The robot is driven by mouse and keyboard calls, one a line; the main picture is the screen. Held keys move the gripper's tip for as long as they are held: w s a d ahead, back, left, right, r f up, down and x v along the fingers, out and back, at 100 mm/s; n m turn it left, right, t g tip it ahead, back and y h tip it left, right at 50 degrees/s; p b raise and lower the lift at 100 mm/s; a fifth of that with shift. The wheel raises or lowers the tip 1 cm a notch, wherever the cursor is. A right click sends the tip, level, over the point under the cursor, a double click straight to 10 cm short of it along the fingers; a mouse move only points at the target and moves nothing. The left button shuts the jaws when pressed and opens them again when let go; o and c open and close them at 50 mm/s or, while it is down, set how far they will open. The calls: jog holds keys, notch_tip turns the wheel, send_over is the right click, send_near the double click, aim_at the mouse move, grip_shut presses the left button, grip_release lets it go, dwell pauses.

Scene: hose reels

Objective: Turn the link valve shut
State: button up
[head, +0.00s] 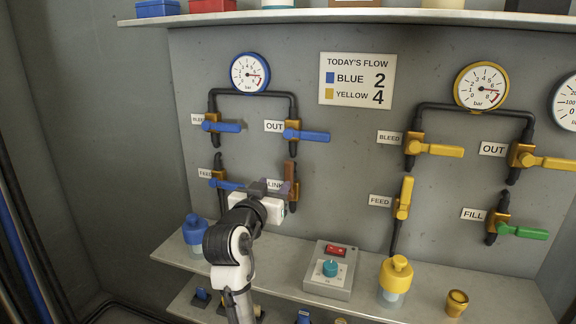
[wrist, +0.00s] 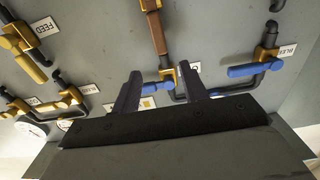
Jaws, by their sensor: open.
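The link valve has a brown lever (head: 291,171) that points straight up, in line with its brass body (head: 294,192), beside the partly hidden LINK label (head: 275,185). In the wrist view, which is turned about upside down, the lever (wrist: 156,32) shows at the top centre. My gripper (head: 276,187) is in front of the panel at the link valve, partly covering the label. Its two dark fingers (wrist: 160,80) are apart with nothing held between them. The lever's end appears just beyond the gap; I cannot tell how far away in depth.
The blue OUT lever (head: 309,135) is above, and the blue FEED lever (head: 226,185) is just left, partly behind my gripper. The yellow FEED lever (head: 404,198) is to the right. Below is a shelf with a blue-capped bottle (head: 194,232), control box (head: 330,270) and yellow-capped bottle (head: 396,278).

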aim_at(287, 168)
jog(key=p+x, duration=0.2)
jog(key=x, duration=1)
jog(key=shift+w+d, duration=0.1)
jog(key=shift+w, duration=0.15)
grip_shut()
